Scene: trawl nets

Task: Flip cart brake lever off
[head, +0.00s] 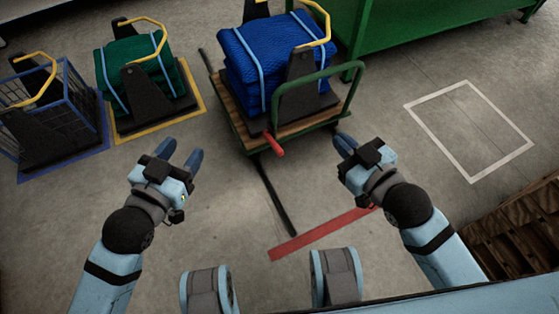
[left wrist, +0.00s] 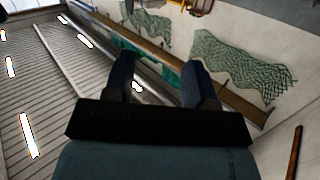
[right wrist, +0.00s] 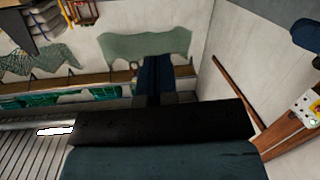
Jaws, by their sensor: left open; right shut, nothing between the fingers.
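The cart (head: 258,133) has a wooden deck and a green tube handle (head: 317,90), and carries a folded blue net (head: 262,60) with light straps. A red brake lever (head: 273,144) sticks out from the cart's near edge. My left gripper (head: 181,155) is open and empty, left of the lever and apart from it; its two fingers also show in the left wrist view (left wrist: 156,80). My right gripper (head: 346,143) is shut and empty, right of the lever and apart from it. Its fingers are together in the right wrist view (right wrist: 154,78).
A folded green net (head: 136,68) stands on a yellow-marked floor square at the left, beside a blue wire cage (head: 75,97). A red strip (head: 318,235) lies on the floor in front. An empty white square (head: 470,130) and wooden pallets (head: 520,230) are at the right.

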